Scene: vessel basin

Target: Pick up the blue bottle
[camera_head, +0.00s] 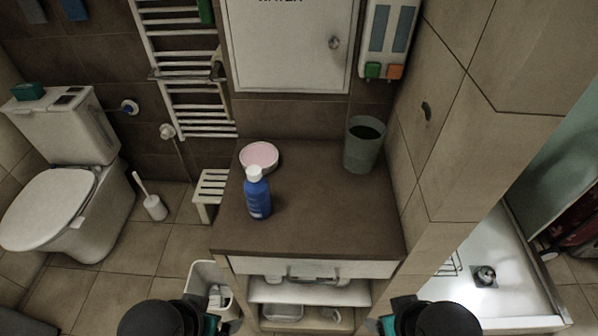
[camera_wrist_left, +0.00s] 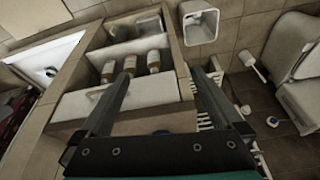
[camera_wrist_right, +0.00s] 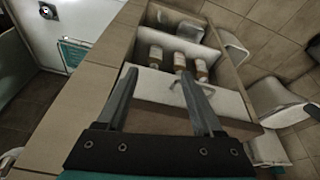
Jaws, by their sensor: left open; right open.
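The blue bottle (camera_head: 258,196) with a white cap stands upright on the left part of the brown countertop (camera_head: 310,225). A round pink-topped dish (camera_head: 259,156) sits just behind it. My left arm and my right arm show at the bottom edge of the head view, low in front of the cabinet and well short of the bottle. My left gripper (camera_wrist_left: 158,93) is open and empty in the left wrist view. My right gripper (camera_wrist_right: 165,92) is open and empty in the right wrist view.
A grey-green bin-like cup (camera_head: 364,146) stands at the countertop's back right, by the tiled wall. A drawer front (camera_head: 345,269) and open shelves lie below the counter. The counter's middle and front are clear.

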